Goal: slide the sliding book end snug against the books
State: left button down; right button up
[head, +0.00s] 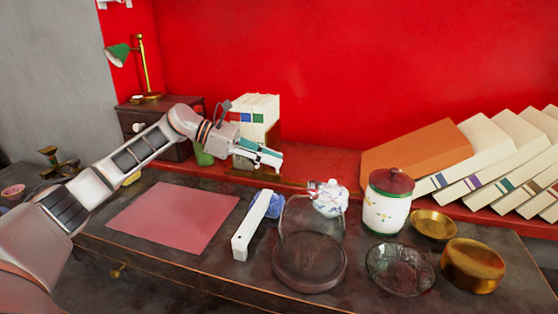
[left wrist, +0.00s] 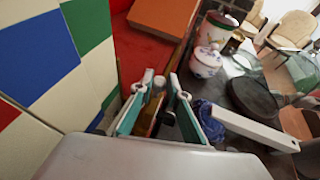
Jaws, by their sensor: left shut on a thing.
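Upright cream books (head: 258,108) with red, blue and green labels stand on the red ledge against the back wall. They fill the left of the left wrist view (left wrist: 88,85). My left gripper (head: 268,156) is right in front of them, its fingers pointing right. In the left wrist view its teal-padded fingers (left wrist: 158,108) are shut on a narrow brass-brown piece (left wrist: 152,112), which looks like the sliding book end. The fingers mostly hide the book end, and I cannot tell whether it touches the books. My right gripper is not in view.
An orange book (head: 415,147) and several cream books lean at the right of the ledge. A pink mat (head: 175,218) lies bare at left.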

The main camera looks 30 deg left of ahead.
pick_arm(q)
jog(key=shift+a, duration=0.1)
jog(key=c, duration=1.9)
grip_release()
jog(key=shift+s+a, duration=0.1)
jog(key=v, duration=1.2)
